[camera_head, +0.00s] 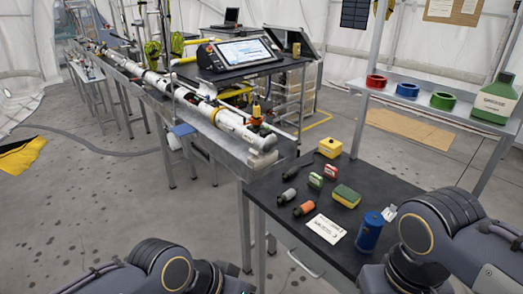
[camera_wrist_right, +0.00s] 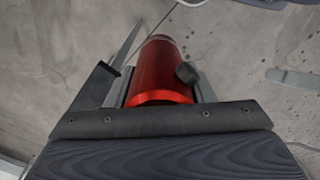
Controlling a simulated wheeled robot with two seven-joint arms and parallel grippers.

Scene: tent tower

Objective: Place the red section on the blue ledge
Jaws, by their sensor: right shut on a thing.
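A red cylindrical section (camera_wrist_right: 158,72) with a dark knob on its side is between the fingers of my right gripper (camera_wrist_right: 160,92) in the right wrist view. The gripper is shut on it, with bare floor behind. In the head view my right arm comes in at the lower right, but its gripper and the red section do not show. My left arm shows at the lower left, with its gripper out of view. A small blue surface (camera_head: 183,130) beside the long bench may be the blue ledge; I cannot tell for sure.
A long bench (camera_head: 215,143) carries white tubes. A shelf holds tape rolls and a green bottle (camera_head: 495,99). Open floor lies left.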

